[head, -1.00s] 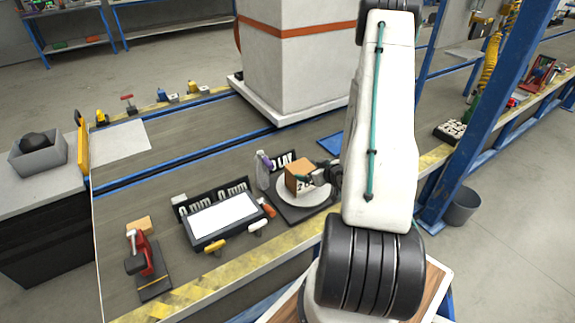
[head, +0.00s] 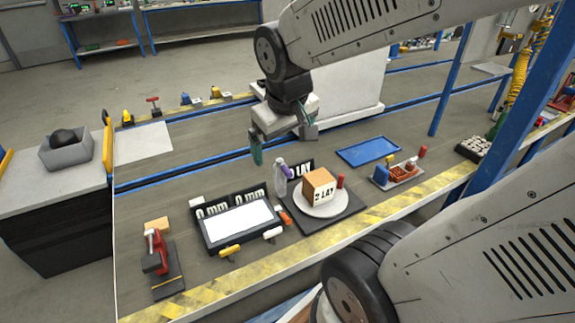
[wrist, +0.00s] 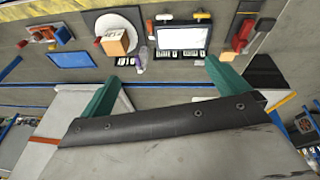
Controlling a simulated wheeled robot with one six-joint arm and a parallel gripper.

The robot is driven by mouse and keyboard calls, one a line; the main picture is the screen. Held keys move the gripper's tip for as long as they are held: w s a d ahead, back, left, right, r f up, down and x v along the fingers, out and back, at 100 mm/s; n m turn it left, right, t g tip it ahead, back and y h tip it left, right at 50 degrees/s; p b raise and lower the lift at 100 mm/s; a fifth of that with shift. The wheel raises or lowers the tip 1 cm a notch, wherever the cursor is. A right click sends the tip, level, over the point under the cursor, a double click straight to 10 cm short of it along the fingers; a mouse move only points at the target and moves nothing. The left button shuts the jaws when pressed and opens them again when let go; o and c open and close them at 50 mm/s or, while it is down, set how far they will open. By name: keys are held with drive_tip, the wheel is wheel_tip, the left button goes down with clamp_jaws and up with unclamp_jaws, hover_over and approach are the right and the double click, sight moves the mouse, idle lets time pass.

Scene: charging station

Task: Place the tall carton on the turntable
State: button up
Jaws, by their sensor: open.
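A brown carton (head: 318,185) with a white printed label stands upright on the round white turntable (head: 322,212). No gripper part touches it. In the wrist view the carton (wrist: 118,42) also rests on the turntable (wrist: 113,20), near its edge. My gripper (head: 283,146) is open and empty, up behind the turntable and left of the carton in the head view. Its two green fingers stand wide apart in the wrist view (wrist: 162,80), with nothing between them.
A purple-capped bottle (head: 280,178) stands close left of the turntable. A black-framed white panel (head: 237,224) lies further left, and a red clamp tool (head: 155,252) beyond it. To the right are a blue tray (head: 368,151) and a small tool holder (head: 398,174). A large white block stands behind.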

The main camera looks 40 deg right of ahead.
drive_tip(key=s+a+r+n+g+y, duration=0.1)
drive_tip(key=s+a+r, duration=0.2)
drive_tip(key=s+a, duration=0.4)
drive_tip(key=s, duration=0.3)
drive_tip(key=shift+s+g+y, duration=0.3)
drive_tip(key=shift+s+g, duration=0.05)
drive_tip(key=shift+g, duration=0.05)
drive_tip(key=shift+a+r, duration=0.1)
